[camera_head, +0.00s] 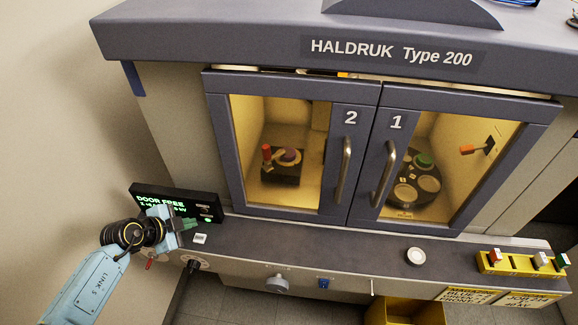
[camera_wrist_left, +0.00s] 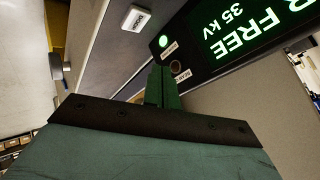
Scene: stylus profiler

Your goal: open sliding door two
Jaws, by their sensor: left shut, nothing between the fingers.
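Sliding door two (camera_head: 285,152) is the left door of the HALDRUK Type 200 cabinet, with a dark frame, a window and a "2" label. Its curved metal handle (camera_head: 343,170) stands near its right edge. The door meets door one (camera_head: 402,165) at the middle and looks shut. My left gripper (camera_head: 190,224) is low on the left, at the display panel (camera_head: 165,198) and well away from the handle. In the left wrist view its green fingers (camera_wrist_left: 162,88) are together with nothing between them, near the panel's lower edge. My right gripper is not in view.
The display reads "DOOR FREE" and "35 kV", with a lit green button (camera_wrist_left: 163,41). A small white labelled switch (camera_head: 200,239) sits on the ledge. A yellow rack (camera_head: 510,264) stands at the ledge's right. The ledge before the doors is mostly clear.

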